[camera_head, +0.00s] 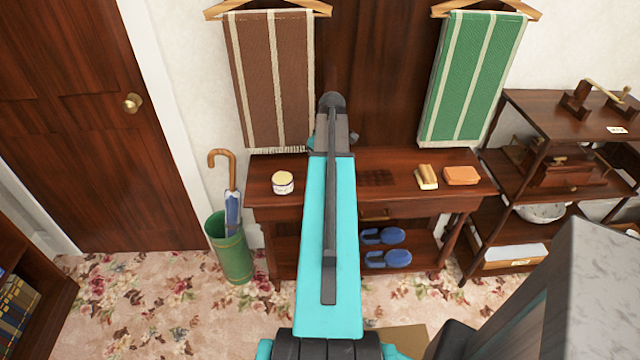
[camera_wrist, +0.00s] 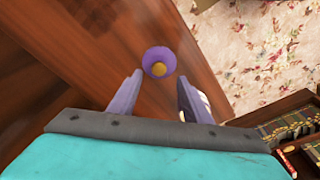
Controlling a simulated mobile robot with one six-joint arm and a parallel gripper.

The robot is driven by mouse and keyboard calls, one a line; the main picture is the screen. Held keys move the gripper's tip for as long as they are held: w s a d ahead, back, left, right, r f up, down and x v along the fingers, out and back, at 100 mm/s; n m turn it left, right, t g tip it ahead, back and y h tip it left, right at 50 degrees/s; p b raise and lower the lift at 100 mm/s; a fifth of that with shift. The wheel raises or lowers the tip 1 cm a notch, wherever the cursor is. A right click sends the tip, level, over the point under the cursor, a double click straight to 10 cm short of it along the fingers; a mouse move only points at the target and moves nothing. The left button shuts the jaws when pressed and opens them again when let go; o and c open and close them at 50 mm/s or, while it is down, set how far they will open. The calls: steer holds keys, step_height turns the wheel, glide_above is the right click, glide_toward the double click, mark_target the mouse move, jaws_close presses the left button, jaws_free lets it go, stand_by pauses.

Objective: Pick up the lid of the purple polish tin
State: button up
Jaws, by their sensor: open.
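The purple polish tin's lid (camera_wrist: 160,61) shows in the wrist view as a round purple top with a small gold knob at its middle. It sits on the dark wooden table (camera_head: 400,160), just beyond my fingertips and centred between them. My gripper (camera_wrist: 159,84) is open, with nothing between its two fingers. The tin's body is hidden under the lid from above. In the head view my arm covers the middle of the table, and I cannot see the purple tin or my fingertips there.
A cream-topped tin (camera_head: 283,183) stands on the table's left part. A brush (camera_head: 427,177) and an orange block (camera_head: 461,176) lie at the right. Blue slippers (camera_head: 385,258) rest on the shelf below. A green umbrella stand (camera_head: 232,247) is at the left, shelving (camera_head: 515,185) at the right.

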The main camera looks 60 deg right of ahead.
steer(key=shift+w+d+f+p, duration=0.1)
steer(key=shift+f+p, duration=0.25)
steer(key=shift+f, duration=0.85)
steer(key=shift+w+d+f+p, duration=0.1)
steer(key=shift+f+p, duration=0.25)
steer(key=shift+f, duration=0.8)
jaws_close()
steer(key=shift+r, duration=0.2)
steer(key=shift+r+b, duration=0.7)
steer(key=shift+r, duration=0.85)
steer(key=s+a+b, duration=0.1)
steer(key=s+a, duration=0.1)
steer(key=s, duration=0.5)
steer(key=s+a+r+b, duration=0.1)
steer(key=s+a+b, duration=0.1)
steer(key=s, duration=0.6)
steer(key=shift+a+r, duration=0.25)
steer(key=shift+a, duration=0.6)
steer(key=shift+w, duration=0.1)
